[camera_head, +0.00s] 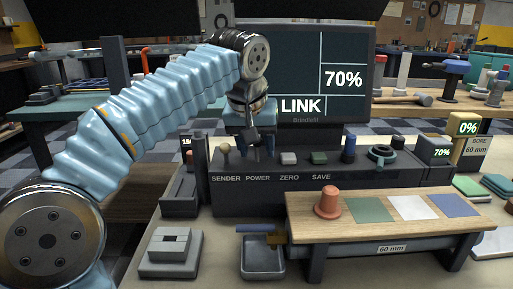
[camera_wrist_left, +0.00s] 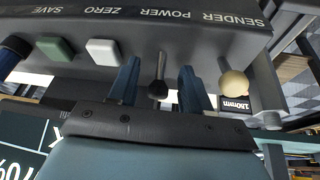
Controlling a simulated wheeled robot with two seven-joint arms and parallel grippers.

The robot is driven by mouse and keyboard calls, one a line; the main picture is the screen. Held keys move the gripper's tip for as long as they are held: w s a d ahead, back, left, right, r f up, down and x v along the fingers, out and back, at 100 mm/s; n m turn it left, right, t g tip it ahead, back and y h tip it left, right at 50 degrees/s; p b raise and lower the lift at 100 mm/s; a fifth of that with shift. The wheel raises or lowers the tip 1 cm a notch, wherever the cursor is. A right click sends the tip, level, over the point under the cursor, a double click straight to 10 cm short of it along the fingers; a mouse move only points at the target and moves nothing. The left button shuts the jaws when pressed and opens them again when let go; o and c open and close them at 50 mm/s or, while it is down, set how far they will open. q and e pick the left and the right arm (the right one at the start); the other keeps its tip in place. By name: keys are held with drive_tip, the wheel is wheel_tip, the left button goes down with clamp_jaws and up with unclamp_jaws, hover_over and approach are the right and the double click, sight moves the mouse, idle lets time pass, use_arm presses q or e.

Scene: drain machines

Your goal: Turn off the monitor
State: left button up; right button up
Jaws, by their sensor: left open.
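The monitor (camera_head: 345,55) stands behind the console, lit and showing "LINK" and "70%". The dark console (camera_head: 335,203) carries labels SENDER, POWER, ZERO and SAVE. My left gripper (camera_head: 257,152) points down over the POWER label and hides much of the control there. In the left wrist view, turned upside down, the dark POWER lever (camera_wrist_left: 159,82) stands between the two open blue fingers of my left gripper (camera_wrist_left: 158,70). A gap shows on each side of the lever, and contact is not visible. My right gripper is out of view.
The cream SENDER knob (camera_wrist_left: 233,83) is close beside one finger. The white ZERO button (camera_head: 288,158) and green SAVE button (camera_head: 319,158) are on the other side. A wooden board (camera_head: 390,228) with a red-orange peg (camera_head: 328,203) stands in front.

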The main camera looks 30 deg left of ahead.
use_arm(q)
drive_tip(key=shift+c, duration=0.4)
clamp_jaws()
drive_tip(key=shift+s+f+b, duration=0.1)
drive_tip(key=shift+s+b, duration=0.05)
drive_tip(key=shift+b, duration=0.45)
drive_tip(key=t+y+b, duration=0.1)
drive_tip(key=t+b, duration=0.1)
drive_tip(key=b, duration=0.1)
drive_tip(key=s+t+y+b, duration=0.1)
drive_tip(key=t+b, duration=0.1)
drive_tip(key=b, duration=0.1)
drive_tip(key=d+f+t+y+b, duration=0.1)
drive_tip(key=b, duration=0.2)
drive_tip(key=shift+s+d+m+t, duration=0.1)
drive_tip(key=shift+s+m+t, duration=0.2)
drive_tip(key=shift+s+t, duration=0.1)
drive_tip(key=shift+s+d+r+t+y+b, duration=0.1)
drive_tip(key=shift+r+t+y+b, duration=0.1)
drive_tip(key=shift+t+y+b, duration=0.65)
drive_tip(key=shift+g+h, duration=0.25)
drive_tip(key=shift+o, duration=0.4)
unclamp_jaws()
